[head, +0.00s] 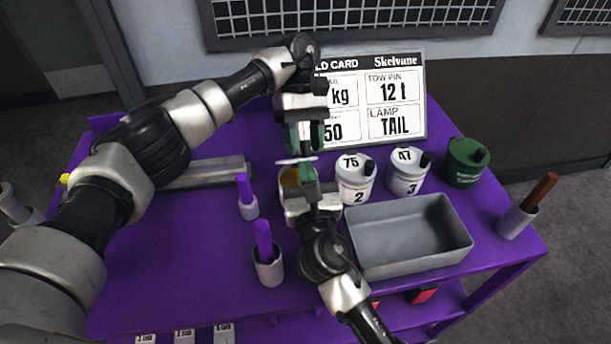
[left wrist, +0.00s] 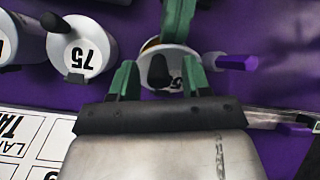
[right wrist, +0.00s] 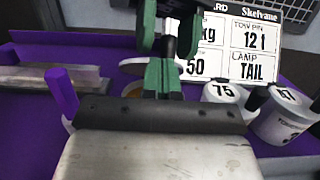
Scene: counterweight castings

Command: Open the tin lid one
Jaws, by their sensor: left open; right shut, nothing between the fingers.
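Tin one (head: 292,208) is a white tin standing at the left of the tin row, its brownish inside (head: 289,178) partly showing. Its white lid (head: 284,161) is tilted up over the opening, nearly edge-on in the head view. The left wrist view shows the lid's face (left wrist: 176,82) and black knob (left wrist: 158,71). My left gripper (head: 305,150) is open above the lid, fingers on either side of the knob. My right gripper (head: 305,172) is shut and empty, its green fingertips (right wrist: 162,80) at the tin's opening beside the lid. Whether they touch the lid is unclear.
Lidded tins two (head: 354,180) and three (head: 406,174) and a green tin (head: 465,162) stand to the right. A grey tray (head: 409,238) lies in front. Cups with purple handles (head: 268,270) stand front left. A card board (head: 395,98) stands behind.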

